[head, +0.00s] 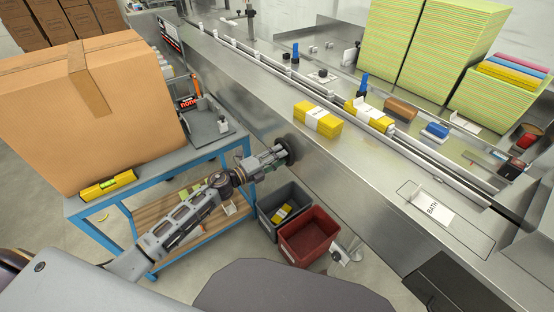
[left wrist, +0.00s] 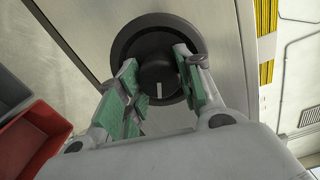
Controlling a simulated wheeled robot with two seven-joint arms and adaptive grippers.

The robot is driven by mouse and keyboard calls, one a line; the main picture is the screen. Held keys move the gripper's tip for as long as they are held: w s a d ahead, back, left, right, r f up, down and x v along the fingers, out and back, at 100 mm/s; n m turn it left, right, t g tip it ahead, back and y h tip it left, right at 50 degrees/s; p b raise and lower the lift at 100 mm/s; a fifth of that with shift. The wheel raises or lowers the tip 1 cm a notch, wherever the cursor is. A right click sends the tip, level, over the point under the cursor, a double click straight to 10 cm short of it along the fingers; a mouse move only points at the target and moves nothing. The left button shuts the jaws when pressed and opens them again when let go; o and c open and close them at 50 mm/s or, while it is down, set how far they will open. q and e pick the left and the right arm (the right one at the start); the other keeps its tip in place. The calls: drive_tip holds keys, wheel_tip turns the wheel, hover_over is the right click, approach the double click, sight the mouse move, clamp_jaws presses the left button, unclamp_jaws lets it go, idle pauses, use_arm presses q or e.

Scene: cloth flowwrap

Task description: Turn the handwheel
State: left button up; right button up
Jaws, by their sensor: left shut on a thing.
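The handwheel (left wrist: 121,47) is a black round disc with a dark central knob (left wrist: 157,72) on the steel side of the machine. A white mark on the knob points down in the left wrist view. My left gripper (left wrist: 158,88) has its green-padded fingers on either side of the knob, shut on it. In the head view the handwheel (head: 293,143) is a dark disc on the machine's side, and my left gripper (head: 284,152) reaches it, hiding part of it. My right gripper is not in view.
A red bin (head: 309,236) and a grey bin (head: 270,222) stand on the floor below the arm. A blue-framed cart (head: 100,220) with a large cardboard box (head: 85,110) is at left. Yellow cloth packs (head: 318,119) lie on the machine top.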

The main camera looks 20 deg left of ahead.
use_arm(q)
drive_tip(key=m+b, duration=0.1)
drive_tip(key=m, duration=0.2)
drive_tip(key=shift+f+m+b, duration=0.1)
drive_tip(key=shift+m+b, duration=0.3)
drive_tip(key=m+b, duration=0.3)
drive_tip(key=m, duration=0.2)
drive_tip(key=shift+f+m, duration=0.1)
drive_tip(key=shift+m, duration=0.3)
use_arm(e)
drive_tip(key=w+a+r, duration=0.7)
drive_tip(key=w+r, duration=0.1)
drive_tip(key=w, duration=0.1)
use_arm(q)
drive_tip(key=m+b, duration=0.4)
drive_tip(key=m, duration=0.2)
drive_tip(key=shift+a, duration=0.15)
drive_tip(key=shift+m, duration=0.3)
drive_tip(key=shift+m+b, duration=0.3)
drive_tip(key=shift+b, duration=0.05)
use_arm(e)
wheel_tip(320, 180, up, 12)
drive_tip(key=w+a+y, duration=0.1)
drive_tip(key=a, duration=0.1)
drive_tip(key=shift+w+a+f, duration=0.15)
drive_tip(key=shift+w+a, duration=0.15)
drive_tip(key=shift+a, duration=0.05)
